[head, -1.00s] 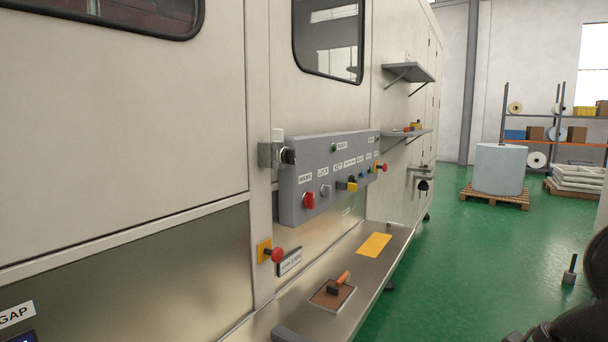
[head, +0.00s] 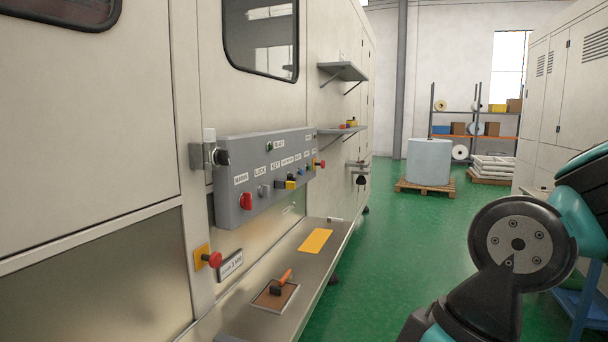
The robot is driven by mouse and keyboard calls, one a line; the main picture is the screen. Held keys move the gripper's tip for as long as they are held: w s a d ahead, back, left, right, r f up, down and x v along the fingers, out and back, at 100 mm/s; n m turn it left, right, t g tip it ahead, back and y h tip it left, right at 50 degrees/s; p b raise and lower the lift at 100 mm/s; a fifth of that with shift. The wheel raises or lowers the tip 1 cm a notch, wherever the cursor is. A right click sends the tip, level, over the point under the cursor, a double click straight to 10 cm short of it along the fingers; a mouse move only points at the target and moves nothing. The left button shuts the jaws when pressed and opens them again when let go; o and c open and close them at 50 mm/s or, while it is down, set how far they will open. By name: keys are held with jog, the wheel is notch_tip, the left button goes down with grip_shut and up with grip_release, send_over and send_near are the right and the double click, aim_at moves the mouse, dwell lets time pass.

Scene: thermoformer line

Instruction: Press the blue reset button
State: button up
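A grey control panel (head: 232,207) is fixed to the cream machine wall left of centre, seen at a steep angle. It carries a red knob (head: 246,201), a lock, a yellow piece and several small controls under white labels. A small blue button (head: 302,171) shows toward its far end; its label is too small to read. My arm shows at the right, apart from the panel. My gripper is not in view.
A shelf ledge (head: 318,262) below the panel holds an orange-handled tool (head: 280,284) and a yellow sheet (head: 316,241). A red emergency button (head: 214,259) sticks out at lower left. Green floor (head: 385,255) is open right of the ledge. A wrapped roll (head: 428,160) stands on a pallet behind.

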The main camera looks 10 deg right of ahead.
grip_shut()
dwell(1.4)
